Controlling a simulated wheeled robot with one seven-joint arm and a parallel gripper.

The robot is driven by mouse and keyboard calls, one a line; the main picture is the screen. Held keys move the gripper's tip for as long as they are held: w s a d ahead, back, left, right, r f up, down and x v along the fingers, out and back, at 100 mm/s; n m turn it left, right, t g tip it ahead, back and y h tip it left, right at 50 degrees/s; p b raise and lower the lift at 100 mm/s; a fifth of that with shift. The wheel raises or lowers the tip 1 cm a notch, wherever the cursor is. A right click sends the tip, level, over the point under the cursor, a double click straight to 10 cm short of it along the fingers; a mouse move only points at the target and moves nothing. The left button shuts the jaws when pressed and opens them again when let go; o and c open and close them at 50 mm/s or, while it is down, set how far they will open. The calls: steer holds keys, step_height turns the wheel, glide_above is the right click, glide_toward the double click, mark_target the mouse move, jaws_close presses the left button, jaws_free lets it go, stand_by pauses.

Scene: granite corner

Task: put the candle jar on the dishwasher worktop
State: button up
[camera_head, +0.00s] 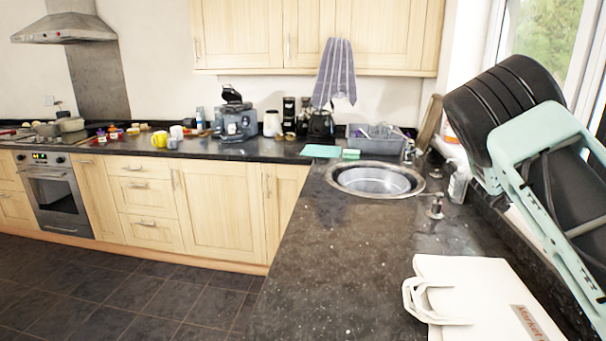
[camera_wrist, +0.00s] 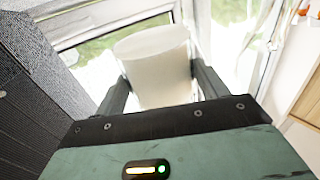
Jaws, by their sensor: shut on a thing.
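The candle jar (camera_wrist: 155,60) is a pale, whitish cylinder in the wrist view, slightly tilted. My gripper (camera_wrist: 162,85) is shut on it, with one dark finger on each side. Bright windows lie behind the jar, and no surface shows touching it. In the head view my mint and black arm fills the right side, and the jar and fingers cannot be made out there. The dark granite worktop (camera_head: 330,255) runs from the foreground to the back corner. No dishwasher front is visible, so I cannot tell which stretch is above it.
A round steel sink (camera_head: 375,181) is set in the worktop. A soap dispenser (camera_head: 436,206) and a bottle (camera_head: 458,187) stand right of it. A white object with a handle (camera_head: 490,295) lies at the front right. The worktop in front of the sink is clear.

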steer(key=shift+s+d+f+p, duration=0.15)
steer(key=shift+d+f, duration=0.15)
steer(key=shift+d, duration=0.35)
steer(key=shift+s+d+f+p, duration=0.15)
steer(key=shift+d+f, duration=0.15)
steer(key=shift+d, duration=0.3)
steer(key=shift+f, duration=0.45)
steer(key=shift+r, duration=0.1)
